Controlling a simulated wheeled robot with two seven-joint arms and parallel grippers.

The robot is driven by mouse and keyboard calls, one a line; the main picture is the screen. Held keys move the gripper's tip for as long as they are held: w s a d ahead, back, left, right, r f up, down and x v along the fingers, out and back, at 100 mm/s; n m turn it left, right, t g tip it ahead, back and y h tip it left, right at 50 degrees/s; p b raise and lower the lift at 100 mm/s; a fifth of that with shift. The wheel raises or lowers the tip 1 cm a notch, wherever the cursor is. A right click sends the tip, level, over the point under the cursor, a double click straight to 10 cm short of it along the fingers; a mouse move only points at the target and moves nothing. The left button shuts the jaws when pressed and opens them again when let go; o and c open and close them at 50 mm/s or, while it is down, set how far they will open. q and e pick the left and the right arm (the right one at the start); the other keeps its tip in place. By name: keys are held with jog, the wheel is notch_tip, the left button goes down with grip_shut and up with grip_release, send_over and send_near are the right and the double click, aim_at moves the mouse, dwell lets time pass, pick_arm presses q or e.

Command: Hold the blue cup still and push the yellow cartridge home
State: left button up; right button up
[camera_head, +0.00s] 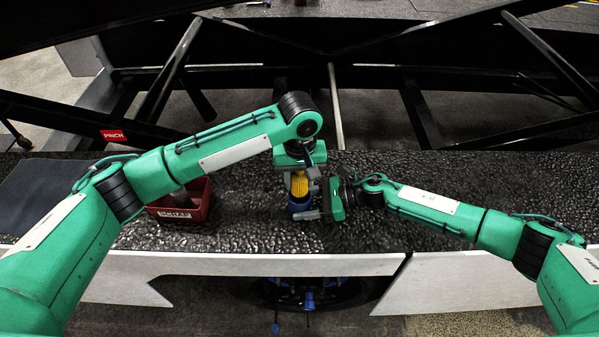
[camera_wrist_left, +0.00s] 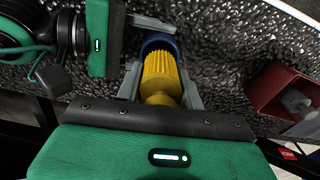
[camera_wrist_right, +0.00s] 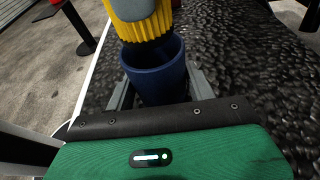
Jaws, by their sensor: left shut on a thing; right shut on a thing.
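The blue cup (camera_head: 299,209) stands upright on the black bumpy surface, and it also shows in the right wrist view (camera_wrist_right: 157,78). My right gripper (camera_head: 316,213) is shut on the cup from the right; its fingers flank the cup in the right wrist view (camera_wrist_right: 158,90). The yellow ribbed cartridge (camera_head: 299,185) is upright at the cup's mouth; it also shows in the left wrist view (camera_wrist_left: 161,77). My left gripper (camera_head: 299,180) is shut on the cartridge from above. In the right wrist view the cartridge's lower end (camera_wrist_right: 143,30) is over the cup's rim; how far it enters is unclear.
A dark red bin (camera_head: 183,203) with grey items inside (camera_wrist_left: 296,101) stands left of the cup. The black bumpy surface (camera_head: 430,170) is clear to the right. A pale front edge (camera_head: 250,264) bounds it nearest me. Dark metal struts (camera_head: 420,110) stand behind.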

pick_arm(q)
jog(key=shift+f, duration=2)
dwell(5.2)
jog(key=shift+r, duration=0.2)
jog(key=o, duration=1.2)
jog(key=shift+o, duration=0.2)
